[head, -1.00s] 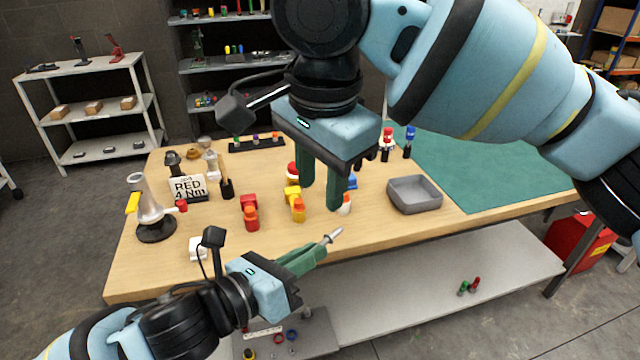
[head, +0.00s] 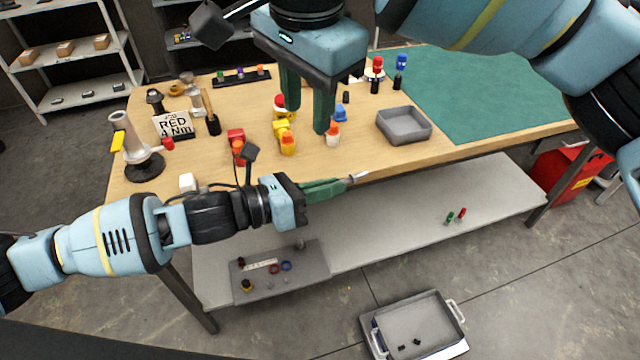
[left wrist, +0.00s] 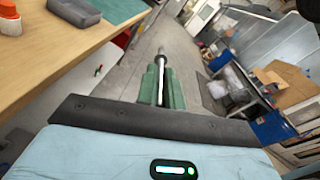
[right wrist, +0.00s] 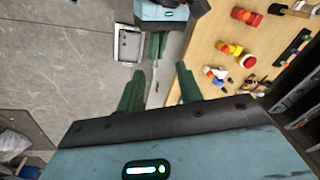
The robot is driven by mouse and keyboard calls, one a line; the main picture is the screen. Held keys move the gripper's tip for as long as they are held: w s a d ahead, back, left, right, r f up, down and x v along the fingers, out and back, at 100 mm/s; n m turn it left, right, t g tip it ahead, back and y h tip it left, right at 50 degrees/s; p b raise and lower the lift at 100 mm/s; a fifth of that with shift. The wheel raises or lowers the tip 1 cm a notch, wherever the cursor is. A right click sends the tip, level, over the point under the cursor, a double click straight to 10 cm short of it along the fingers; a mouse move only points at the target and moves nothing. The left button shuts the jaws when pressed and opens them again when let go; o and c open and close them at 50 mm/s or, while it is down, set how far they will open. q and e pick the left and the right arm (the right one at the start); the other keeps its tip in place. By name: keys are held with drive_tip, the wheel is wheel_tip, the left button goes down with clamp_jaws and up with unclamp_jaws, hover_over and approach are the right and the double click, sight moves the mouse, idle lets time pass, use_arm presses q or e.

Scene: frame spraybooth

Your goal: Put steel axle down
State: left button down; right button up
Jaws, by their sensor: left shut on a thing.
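The steel axle (head: 358,177) is a thin silvery rod. My left gripper (head: 330,188) is shut on it, with its end sticking out past the green fingertips, at the front edge of the workbench.
The lower shelf (head: 390,215) has a dark grey mat (head: 315,265) with small parts. A grey tray (head: 455,335) with handles is on the floor.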

drive_tip(key=shift+c, duration=0.2)
use_arm(q)
drive_tip(key=shift+w+d, duration=0.1)
use_arm(e)
drive_tip(key=m+y, duration=0.1)
drive_tip(key=m, duration=0.3)
hover_over(359, 175)
drive_tip(key=s+d, duration=0.2)
drive_tip(key=s, duration=0.1)
drive_tip(key=s+d+x, duration=0.1)
drive_tip(key=x, duration=0.4)
drive_tip(key=shift+t, duration=0.3)
drive_tip(key=x, duration=1.2)
drive_tip(key=shift+a+f, duration=0.15)
drive_tip(key=shift+a, duration=0.2)
clamp_jaws()
use_arm(q)
drive_tip(key=c, duration=1.5)
unclamp_jaws()
drive_tip(key=shift+o, duration=0.2)
drive_tip(key=v, duration=1.2)
